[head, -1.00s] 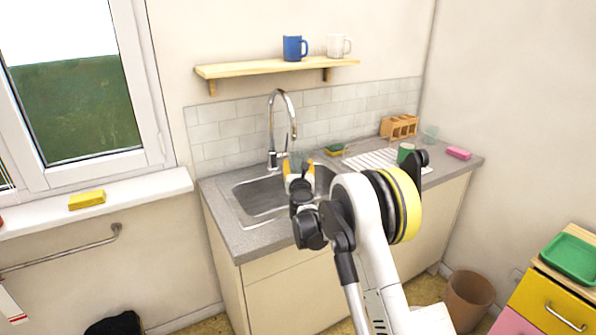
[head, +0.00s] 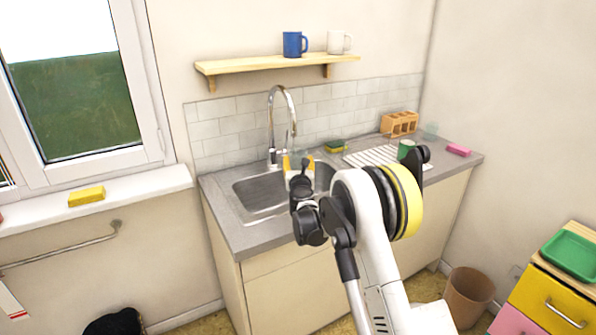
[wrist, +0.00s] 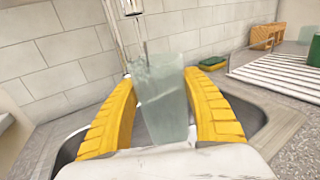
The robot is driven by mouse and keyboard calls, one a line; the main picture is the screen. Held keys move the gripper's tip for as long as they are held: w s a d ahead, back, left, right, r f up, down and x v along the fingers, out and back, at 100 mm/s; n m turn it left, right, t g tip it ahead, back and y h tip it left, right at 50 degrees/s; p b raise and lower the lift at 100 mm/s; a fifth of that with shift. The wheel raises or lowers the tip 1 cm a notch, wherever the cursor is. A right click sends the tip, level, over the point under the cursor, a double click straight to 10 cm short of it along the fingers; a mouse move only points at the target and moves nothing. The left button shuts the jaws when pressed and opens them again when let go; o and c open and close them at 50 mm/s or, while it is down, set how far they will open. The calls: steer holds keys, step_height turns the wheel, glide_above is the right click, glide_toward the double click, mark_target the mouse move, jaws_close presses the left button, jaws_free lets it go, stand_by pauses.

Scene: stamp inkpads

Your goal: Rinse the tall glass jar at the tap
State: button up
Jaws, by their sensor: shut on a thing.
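In the wrist view, the tall glass jar (wrist: 165,100) is clear and pale green-grey, held between the yellow fingers of my gripper (wrist: 163,108). The jar is roughly upright, over the sink basin (wrist: 258,112). The tap (wrist: 130,8) is just behind it, and a thin streak runs from the spout to the jar's mouth. In the head view, my gripper (head: 298,163) is over the sink (head: 262,195), below the curved chrome tap (head: 271,125). My own arm hides most of the gripper there, and the jar is barely visible.
Right of the sink are a green-and-yellow sponge (head: 335,146), a white ribbed drainer (head: 365,158), a green mug (head: 405,149), a wooden rack (head: 399,123) and a pink block (head: 458,150). A shelf (head: 270,67) with two mugs hangs above.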

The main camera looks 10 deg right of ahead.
steer(key=s+d+b, duration=0.1)
steer(key=s, duration=0.7)
stand_by(0.5)
stand_by(1.2)
steer(key=s+r+p, duration=0.1)
steer(key=s+r, duration=0.3)
steer(key=s, duration=0.1)
steer(key=shift+d+p, duration=0.35)
steer(key=shift+p, duration=0.05)
stand_by(0.4)
